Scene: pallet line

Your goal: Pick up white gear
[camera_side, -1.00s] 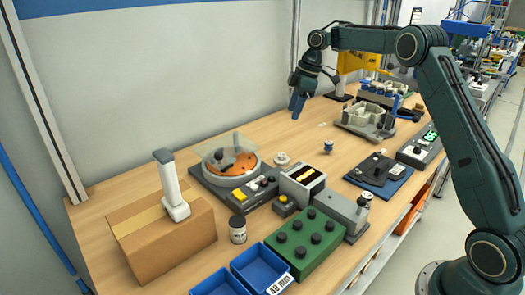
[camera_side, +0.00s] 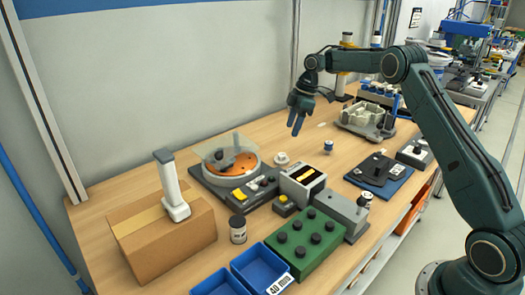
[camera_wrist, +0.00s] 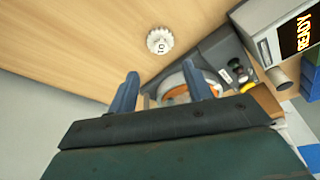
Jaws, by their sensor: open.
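The white gear (camera_side: 281,158) lies flat on the wooden table, just right of the round machine with the orange disc. In the wrist view the white gear (camera_wrist: 160,40) shows near the top middle, with a toothed rim and a dark mark at its centre. My gripper (camera_side: 296,130) is open and empty, held above the table and pointing down, up and slightly right of the gear in the side view. In the wrist view its two blue fingers (camera_wrist: 160,85) are spread apart, and the gear lies beyond their tips, apart from them.
The round machine with an orange disc (camera_side: 238,164) stands left of the gear. A grey display box (camera_side: 302,183) stands in front of it. A small blue-topped part (camera_side: 328,146) is to the right. Bare table (camera_side: 315,160) lies around the gear.

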